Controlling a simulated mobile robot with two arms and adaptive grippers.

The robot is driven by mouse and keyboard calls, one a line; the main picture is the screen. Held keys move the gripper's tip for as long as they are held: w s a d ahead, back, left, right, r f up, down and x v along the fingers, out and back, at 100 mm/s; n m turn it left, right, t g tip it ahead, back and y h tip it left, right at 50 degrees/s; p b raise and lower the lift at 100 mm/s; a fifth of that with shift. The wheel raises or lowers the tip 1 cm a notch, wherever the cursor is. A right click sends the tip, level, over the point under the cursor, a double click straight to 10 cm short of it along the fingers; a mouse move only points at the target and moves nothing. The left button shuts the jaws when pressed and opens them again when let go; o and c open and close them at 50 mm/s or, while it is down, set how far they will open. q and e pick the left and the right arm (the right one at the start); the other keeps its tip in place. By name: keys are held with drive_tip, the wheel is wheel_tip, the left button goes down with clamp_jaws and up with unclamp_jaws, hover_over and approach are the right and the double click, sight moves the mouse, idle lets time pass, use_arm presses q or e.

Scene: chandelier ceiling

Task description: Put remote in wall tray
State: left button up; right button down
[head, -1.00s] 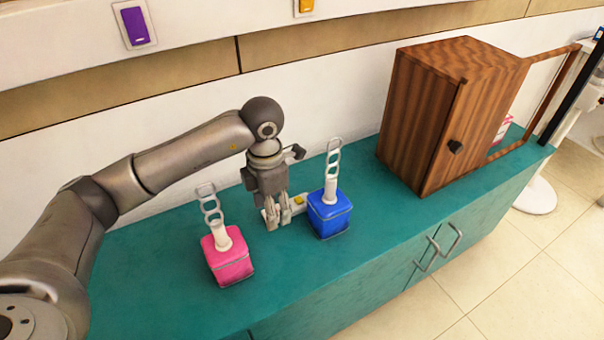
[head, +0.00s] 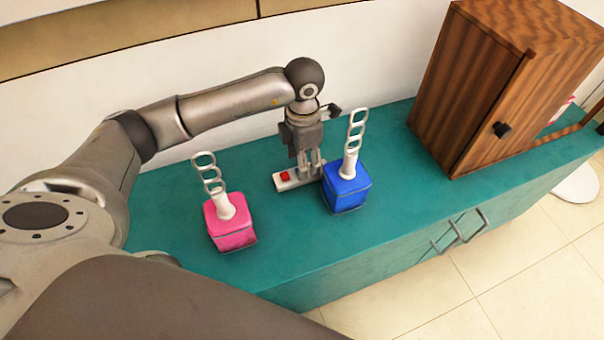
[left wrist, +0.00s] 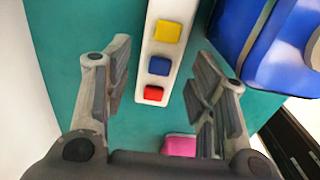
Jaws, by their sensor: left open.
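The remote (head: 285,181) is a white bar lying on the teal counter (head: 175,200) between a pink and a blue box. Its red button shows left of my fingers in the head view. The remote also shows in the left wrist view (left wrist: 157,50), with yellow, blue and red buttons. My left gripper (head: 312,172) points down over it, toward its end near the blue box. In the left wrist view my gripper (left wrist: 163,62) is open, with the remote between the spread fingers. No wall tray can be made out. My right gripper is not in view.
The blue box (head: 346,190) with a white ring-chain handle stands close to the right of my gripper. The pink box (head: 230,226), with a similar handle, stands front left. A wooden cabinet (head: 480,90) stands farther right. The wall (head: 230,60) runs close behind.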

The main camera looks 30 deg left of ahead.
use_arm(q)
wheel_tip(320, 180, down, 4)
drive_tip(key=shift+d+r, duration=0.1)
drive_tip(key=c, duration=1)
drive_tip(key=shift+o, duration=0.2)
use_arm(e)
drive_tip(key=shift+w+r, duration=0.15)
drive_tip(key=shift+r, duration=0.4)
use_arm(q)
drive_tip(key=shift+r, duration=0.15)
